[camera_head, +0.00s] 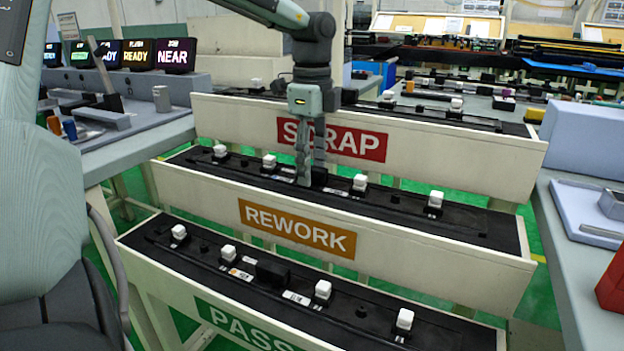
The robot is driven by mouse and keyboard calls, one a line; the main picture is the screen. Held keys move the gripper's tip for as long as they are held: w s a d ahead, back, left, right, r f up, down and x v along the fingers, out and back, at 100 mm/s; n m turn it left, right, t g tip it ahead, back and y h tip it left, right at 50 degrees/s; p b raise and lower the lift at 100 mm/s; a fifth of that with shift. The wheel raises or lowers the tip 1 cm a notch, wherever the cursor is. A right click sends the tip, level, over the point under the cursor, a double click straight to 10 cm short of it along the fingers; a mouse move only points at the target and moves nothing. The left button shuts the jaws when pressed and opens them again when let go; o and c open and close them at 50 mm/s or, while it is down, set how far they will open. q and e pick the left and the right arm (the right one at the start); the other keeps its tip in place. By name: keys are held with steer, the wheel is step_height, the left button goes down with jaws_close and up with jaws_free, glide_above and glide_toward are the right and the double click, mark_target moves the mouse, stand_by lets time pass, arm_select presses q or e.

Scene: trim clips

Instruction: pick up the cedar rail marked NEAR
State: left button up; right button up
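My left gripper (306,181) points down in front of the SCRAP sign, its fingertips at the dark rail (388,196) on the REWORK tier. The fingertips are beside or around a black block (319,177) near this rail's middle; I cannot tell which, nor whether they are shut on it. The rail carries several white clips and small labels too small to read. A similar dark rail (338,301) with white clips and a black block lies on the lowest tier. No rail shows a readable NEAR mark; a small screen (174,56) at the back left reads NEAR. My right gripper is not in view.
The REWORK tier's front board (420,258) stands before its rail, and the SCRAP board (450,160) rises behind it. A grey side table (135,135) stands left. Another bench with a blue-grey block (585,140) and red bin (612,285) is right.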

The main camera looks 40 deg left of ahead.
arm_select(q)
jaws_close()
stand_by(0.3)
